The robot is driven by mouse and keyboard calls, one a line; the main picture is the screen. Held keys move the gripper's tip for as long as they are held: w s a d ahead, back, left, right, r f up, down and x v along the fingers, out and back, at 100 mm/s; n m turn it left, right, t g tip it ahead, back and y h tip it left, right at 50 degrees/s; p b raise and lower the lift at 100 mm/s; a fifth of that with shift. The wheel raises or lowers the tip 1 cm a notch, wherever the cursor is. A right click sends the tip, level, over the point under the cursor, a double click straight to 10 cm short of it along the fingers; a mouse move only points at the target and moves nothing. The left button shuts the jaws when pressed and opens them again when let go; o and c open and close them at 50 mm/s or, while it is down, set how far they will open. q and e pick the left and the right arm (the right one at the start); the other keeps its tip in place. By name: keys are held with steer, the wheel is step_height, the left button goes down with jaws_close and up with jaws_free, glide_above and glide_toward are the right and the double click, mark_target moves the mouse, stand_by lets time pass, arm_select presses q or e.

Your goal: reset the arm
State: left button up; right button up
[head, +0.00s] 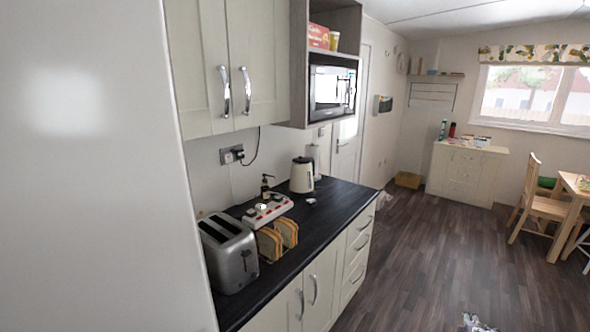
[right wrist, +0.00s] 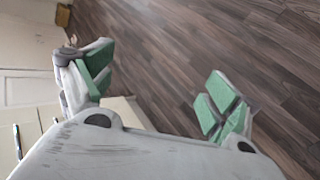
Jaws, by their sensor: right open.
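My right gripper (right wrist: 158,80) is open in the right wrist view. Its two green-padded fingers are spread wide with nothing between them, and wooden floor shows behind. A small piece of what looks like that gripper (head: 478,323) shows at the bottom edge of the head view, over the floor and right of the counter. My left gripper is not in view.
The dark counter (head: 330,203) holds a toaster (head: 229,252), bread slices (head: 270,243), a red-and-white box (head: 267,209) and a kettle (head: 302,175). Wall cupboards and a microwave (head: 332,88) hang above. A chair (head: 532,200) and table stand right. The middle floor (head: 430,260) is clear.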

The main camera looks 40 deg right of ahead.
steer(key=s+a+f+m+y, duration=0.1)
steer(key=s+a+f+y, duration=0.1)
steer(key=a+f, duration=0.75)
steer(key=s+a+f+y, duration=0.15)
steer(key=a+f, duration=0.45)
steer(key=a, duration=0.6)
steer(key=s+a+f+m+y, duration=0.1)
steer(key=s+a+f, duration=0.2)
steer(key=a+f, duration=0.65)
steer(key=s+a+f+y, duration=0.1)
steer(key=a+f+y, duration=0.1)
steer(key=a, duration=1.6)
steer(key=s+a+f+m+g+y, duration=0.1)
steer(key=a+f+y, duration=0.1)
steer(key=a, duration=1.7)
steer(key=shift+s+a+f+m, duration=0.25)
steer(key=shift+f+m, duration=0.05)
steer(key=shift+f, duration=0.55)
steer(key=shift+y, duration=0.25)
